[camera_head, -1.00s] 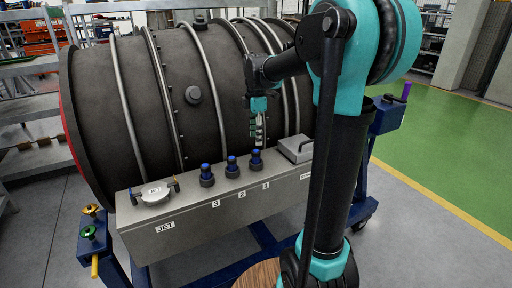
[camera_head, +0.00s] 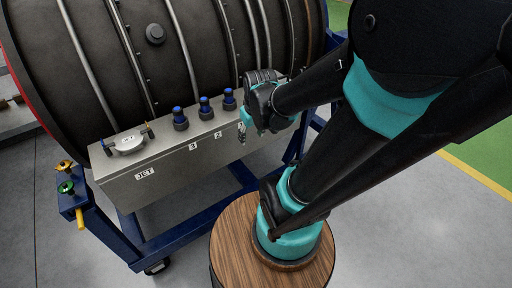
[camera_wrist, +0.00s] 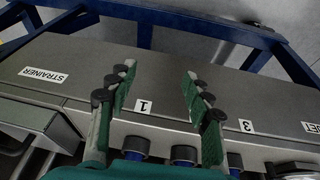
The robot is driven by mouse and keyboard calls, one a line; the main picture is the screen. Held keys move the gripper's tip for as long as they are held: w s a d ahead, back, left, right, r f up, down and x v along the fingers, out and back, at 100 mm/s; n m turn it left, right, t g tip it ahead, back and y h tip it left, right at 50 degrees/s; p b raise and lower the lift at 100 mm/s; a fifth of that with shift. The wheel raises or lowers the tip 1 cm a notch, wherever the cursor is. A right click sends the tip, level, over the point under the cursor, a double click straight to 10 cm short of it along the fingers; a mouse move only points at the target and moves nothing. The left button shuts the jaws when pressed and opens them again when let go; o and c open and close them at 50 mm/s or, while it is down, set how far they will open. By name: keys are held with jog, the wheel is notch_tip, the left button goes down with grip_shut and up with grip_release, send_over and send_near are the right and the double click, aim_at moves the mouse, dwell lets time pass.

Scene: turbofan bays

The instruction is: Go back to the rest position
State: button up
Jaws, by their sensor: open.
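My gripper (camera_head: 242,134) hangs at the front right of the grey metal box, close to its front side in the head view. In the wrist view its two fingers (camera_wrist: 160,72) are spread apart with nothing between them. The label "1" on the box shows between the fingers. My arm bends back over the round wooden-topped base and covers the box's right end in the head view.
The grey box (camera_head: 150,180) carries three blue-capped fittings (camera_head: 205,107) and a JET cap (camera_head: 129,142). Behind it lies a large dark engine cylinder (camera_head: 110,70). A blue stand frame (camera_head: 180,240) runs below. Grey floor (camera_head: 50,240) is open at lower left.

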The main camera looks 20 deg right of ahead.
jog(key=s+f+m, duration=0.1)
jog(key=s, duration=0.1)
jog(key=s+f+m, duration=0.2)
jog(key=shift+d+f+t, duration=0.1)
jog(key=shift+d+t, duration=0.1)
jog(key=shift+t, duration=0.1)
jog(key=shift+c, duration=0.3)
